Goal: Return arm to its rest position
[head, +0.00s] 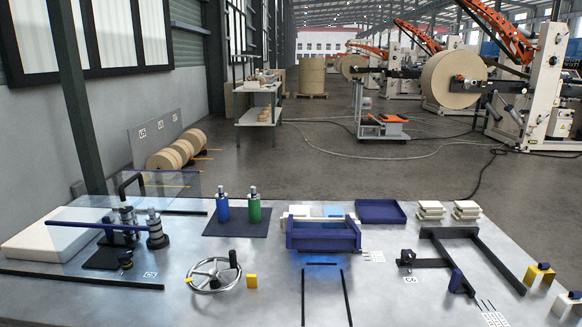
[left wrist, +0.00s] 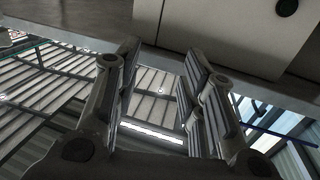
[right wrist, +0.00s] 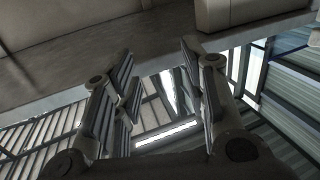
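My left gripper (left wrist: 158,85) is open and empty in the left wrist view, with a clear gap between its ridged fingers. My right gripper (right wrist: 160,80) is open and empty in the right wrist view, with its fingers apart. Both wrist views look up past the fingers at the roof and windows, with large pale surfaces close by at the top. Neither arm nor gripper shows in the head view, so where they are relative to the table (head: 270,265) cannot be told from there.
The table bears a handwheel (head: 214,275), a blue bottle (head: 223,208) and a green bottle (head: 254,207) on a dark mat, a blue bin (head: 323,236), a blue tray (head: 381,212) and a black frame (head: 487,262). Beyond it lies open floor (head: 330,170).

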